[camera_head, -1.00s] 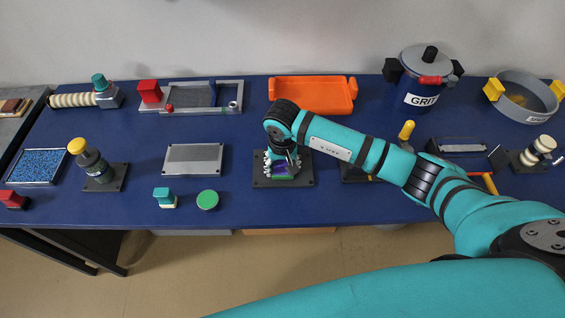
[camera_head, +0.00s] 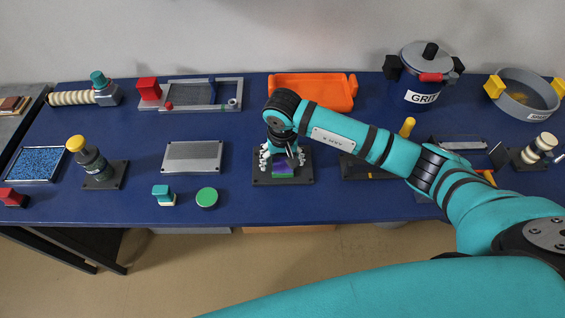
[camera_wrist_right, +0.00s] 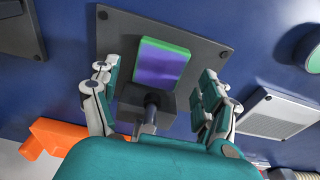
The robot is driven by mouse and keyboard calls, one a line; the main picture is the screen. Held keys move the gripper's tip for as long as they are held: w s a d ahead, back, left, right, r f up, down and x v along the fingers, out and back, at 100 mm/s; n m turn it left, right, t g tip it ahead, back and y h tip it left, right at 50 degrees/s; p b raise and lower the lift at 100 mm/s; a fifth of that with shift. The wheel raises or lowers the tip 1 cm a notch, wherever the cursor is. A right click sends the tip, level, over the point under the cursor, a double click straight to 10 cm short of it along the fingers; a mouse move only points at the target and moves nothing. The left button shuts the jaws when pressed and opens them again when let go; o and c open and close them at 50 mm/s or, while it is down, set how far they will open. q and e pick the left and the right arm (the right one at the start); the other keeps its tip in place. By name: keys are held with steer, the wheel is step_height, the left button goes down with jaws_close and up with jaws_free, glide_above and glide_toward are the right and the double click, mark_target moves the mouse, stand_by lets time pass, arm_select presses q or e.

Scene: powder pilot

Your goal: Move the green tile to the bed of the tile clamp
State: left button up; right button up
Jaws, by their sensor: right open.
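The green tile (camera_wrist_right: 163,62) shows a purple upper face and green edges in the right wrist view. In the head view it shows under the gripper (camera_head: 283,174). It is at a dark plate fixture (camera_head: 305,179), against a black block with a knob (camera_wrist_right: 150,104); this looks like the tile clamp. Whether the tile lies fully flat on the bed is unclear. My right gripper (camera_wrist_right: 160,98) is open, its fingers apart on both sides of the block, with no visible contact with the tile. My left gripper is out of view.
Another dark fixture (camera_head: 362,172) stands just right of the gripper, partly under my arm. A grey plate (camera_head: 193,157) and a round green-topped item (camera_head: 207,197) are to the left. An orange tray (camera_head: 310,92) lies behind. Blue table is clear between the grey plate and the clamp.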

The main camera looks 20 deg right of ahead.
mark_target(283, 171)
step_height(283, 171, up, 10)
steer(key=s+b, duration=0.1)
steer(key=b, duration=0.1)
steer(key=shift+a, duration=0.15)
steer(key=shift+s+f, duration=0.1)
